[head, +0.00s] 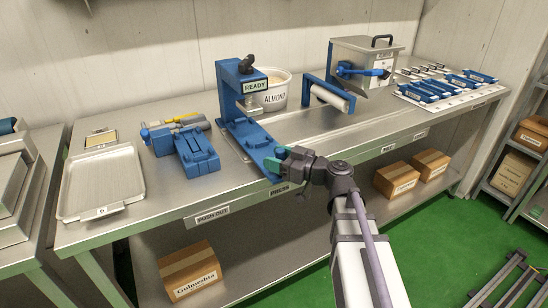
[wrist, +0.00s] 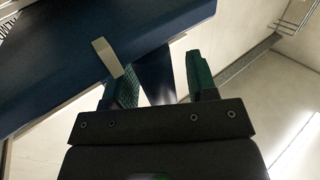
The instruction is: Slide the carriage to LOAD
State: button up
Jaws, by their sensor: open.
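A blue press (head: 240,88) with a black knob and a READY sign (head: 256,86) stands on the bench. Its long blue slide bed (head: 252,140) runs out toward the front edge. I cannot tell the carriage apart from this bed, and I read no LOAD mark. My gripper (head: 278,162) is at the bed's front end, its teal fingers open. In the wrist view the gripper (wrist: 160,76) has a dark blue part (wrist: 154,78) showing between its fingers. A pale tab (wrist: 107,57) on a blue body lies by the left finger. Contact is unclear.
An ALMOND tub (head: 273,92) stands behind the press. A blue roller frame (head: 328,98) is to its right, a blue fixture (head: 197,152) to its left. A steel tray (head: 103,183) lies farther left. Bare bench (head: 365,125) lies right of the bed.

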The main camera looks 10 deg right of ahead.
jog(key=shift+w+a, duration=0.25)
jog(key=shift+a, duration=0.1)
jog(key=shift+c, duration=0.2)
grip_shut()
